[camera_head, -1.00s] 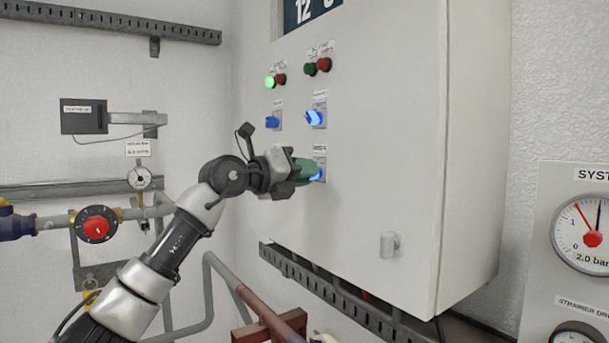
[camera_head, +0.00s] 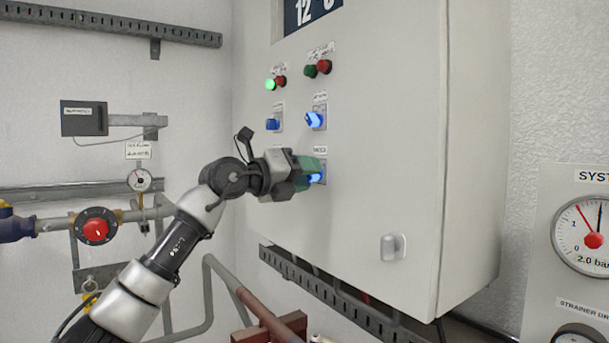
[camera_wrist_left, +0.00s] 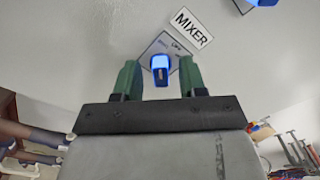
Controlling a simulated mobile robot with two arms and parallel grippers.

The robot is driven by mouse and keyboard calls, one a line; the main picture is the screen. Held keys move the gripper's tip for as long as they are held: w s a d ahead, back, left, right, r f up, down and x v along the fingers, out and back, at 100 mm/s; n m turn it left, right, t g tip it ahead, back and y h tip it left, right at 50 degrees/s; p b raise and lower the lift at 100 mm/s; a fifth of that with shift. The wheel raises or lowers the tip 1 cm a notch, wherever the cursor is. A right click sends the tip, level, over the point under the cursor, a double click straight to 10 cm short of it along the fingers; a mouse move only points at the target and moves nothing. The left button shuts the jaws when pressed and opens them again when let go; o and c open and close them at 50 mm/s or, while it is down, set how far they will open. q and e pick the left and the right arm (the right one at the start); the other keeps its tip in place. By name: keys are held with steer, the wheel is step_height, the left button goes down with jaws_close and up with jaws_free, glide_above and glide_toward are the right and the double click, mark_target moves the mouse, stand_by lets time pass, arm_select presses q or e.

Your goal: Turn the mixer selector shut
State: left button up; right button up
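The mixer selector (camera_wrist_left: 160,69) is a lit blue knob on a small plate under a "MIXER" label (camera_wrist_left: 188,25) on the cabinet front. In the head view the selector (camera_head: 316,178) shows just beyond my left fingertips. My left gripper (camera_head: 312,168) is at the cabinet face, with green fingers. In the left wrist view its fingers (camera_wrist_left: 159,78) stand open, one on each side of the selector, with gaps between them and the knob. The knob's pointing direction is hard to read. My right gripper is not in view.
Two more blue selectors (camera_head: 315,120) (camera_head: 273,124) sit above on the cabinet (camera_head: 400,150), with green and red lamps (camera_head: 317,68) higher up. A cabinet latch (camera_head: 393,247) is lower right. Pipes and a red-centred dial (camera_head: 96,229) are at left.

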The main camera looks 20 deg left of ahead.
arm_select(q)
steer(key=b+v, duration=0.4)
steer(key=v, duration=0.6)
steer(key=shift+s+a, duration=0.3)
